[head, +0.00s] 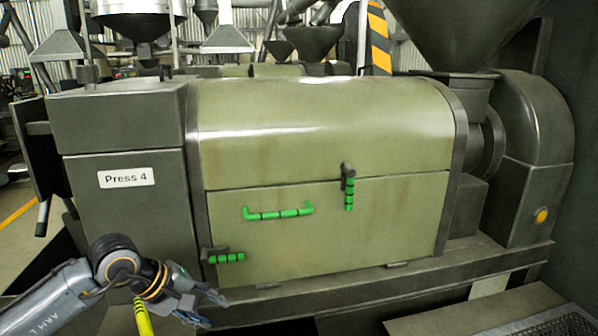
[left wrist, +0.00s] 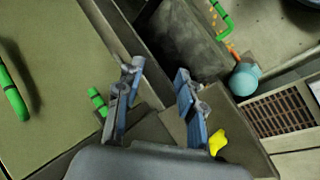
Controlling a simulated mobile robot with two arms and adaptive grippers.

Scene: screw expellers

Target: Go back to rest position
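My left gripper (head: 214,310) is low at the left in the head view, in front of the lower left part of Press 4 (head: 126,178). In the left wrist view its two blue fingers (left wrist: 156,72) stand apart with nothing between them. The gripper is open and empty. It is below the green lower latch (head: 228,257) of the press and appears clear of it. The press's olive cover and front door (head: 330,235) look closed. My right gripper does not show in either view.
The door has a green handle (head: 278,212) and a green upper latch (head: 349,188). A ledge runs along the press's base. A yellow bar (head: 143,318) stands close beside my left wrist. In the left wrist view a teal ball (left wrist: 243,80) lies near a brown grate (left wrist: 280,110).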

